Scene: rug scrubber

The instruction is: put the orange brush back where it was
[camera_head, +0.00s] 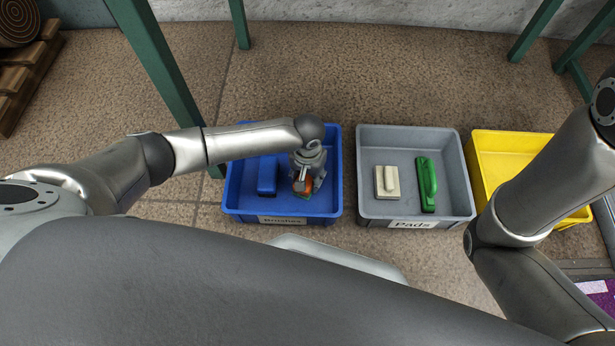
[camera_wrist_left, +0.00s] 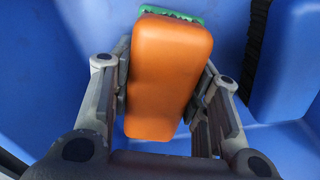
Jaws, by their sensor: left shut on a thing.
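The orange brush (camera_wrist_left: 168,75) is between the fingers of my left gripper (camera_wrist_left: 165,105), which is shut on it. In the head view the left gripper (camera_head: 304,183) reaches down into the blue bin (camera_head: 234,208) labelled Brushes, and a bit of the orange brush (camera_head: 308,185) shows there. A green part shows at the brush's far end in the wrist view. The brush is inside the bin walls; I cannot tell whether it touches the floor of the bin. My right arm shows at the right, but its gripper is out of view.
A blue brush (camera_head: 267,176) lies in the same bin, left of my gripper. The grey bin (camera_head: 447,205) labelled Pads holds a cream pad (camera_head: 387,182) and a green-handled pad (camera_head: 427,184). A yellow bin (camera_head: 510,141) stands further right. A grey tray-like edge (camera_head: 340,256) shows in front.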

